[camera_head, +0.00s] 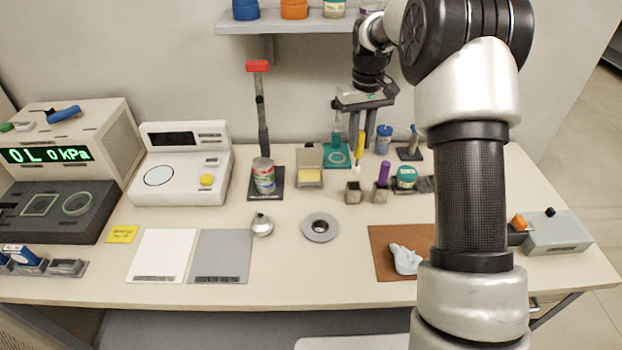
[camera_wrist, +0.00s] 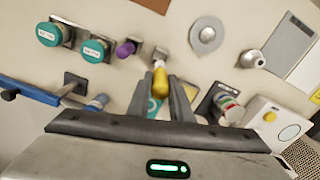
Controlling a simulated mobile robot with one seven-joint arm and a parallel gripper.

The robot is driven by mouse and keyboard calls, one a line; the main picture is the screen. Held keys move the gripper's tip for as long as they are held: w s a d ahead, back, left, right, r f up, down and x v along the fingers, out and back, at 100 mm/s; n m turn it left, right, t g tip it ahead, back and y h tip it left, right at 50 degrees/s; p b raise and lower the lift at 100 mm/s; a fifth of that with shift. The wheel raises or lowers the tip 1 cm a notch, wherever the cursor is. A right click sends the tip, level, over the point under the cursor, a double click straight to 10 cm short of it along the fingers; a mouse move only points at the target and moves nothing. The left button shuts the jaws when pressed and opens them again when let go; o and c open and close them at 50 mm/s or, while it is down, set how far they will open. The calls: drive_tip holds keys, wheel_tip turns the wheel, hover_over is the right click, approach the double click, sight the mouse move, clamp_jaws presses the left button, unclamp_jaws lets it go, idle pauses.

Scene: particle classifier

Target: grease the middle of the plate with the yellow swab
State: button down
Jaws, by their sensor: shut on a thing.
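My gripper (camera_head: 361,130) is shut on the yellow swab (camera_head: 360,146), which hangs nearly upright with its white tip down. In the wrist view the swab (camera_wrist: 160,80) shows between the two fingers. Its tip appears just above a small dark holder block (camera_head: 352,194), also seen in the wrist view (camera_wrist: 161,54); the head view shows a gap between them. A round grey plate with a dark middle (camera_head: 305,231) lies flat on the table, nearer the front and left of the swab; it shows in the wrist view (camera_wrist: 197,28) too.
A purple swab (camera_head: 383,174) stands in a similar block on the right, beside a teal-lidded jar (camera_head: 406,176). A teal stand (camera_head: 337,155) and a yellow-padded box (camera_head: 309,175) are behind and left. A silver bulb-shaped thing (camera_head: 262,225) lies left of the plate.

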idle(0.4)
drive_tip(key=w+a+f+t+y+b, duration=0.1)
drive_tip(key=w+a+t, duration=0.1)
drive_tip(key=a, duration=0.3)
drive_tip(key=w+a+f+t+y, duration=0.1)
drive_tip(key=w+a, duration=0.2)
drive_tip(key=a, duration=0.3)
drive_tip(key=shift+s+d+f+b, duration=0.1)
drive_tip(key=shift+f+b, duration=0.85)
drive_tip(key=shift+f, duration=0.45)
drive_tip(key=shift+d+f+b, duration=0.1)
drive_tip(key=shift+f+b, duration=0.8)
drive_tip(key=shift+f, duration=0.5)
drive_tip(key=shift+f+b, duration=0.4)
drive_tip(key=shift+f, duration=0.2)
wheel_tip(320, 180, up, 7)
drive_tip(key=p, duration=0.4)
drive_tip(key=shift+p, duration=0.3)
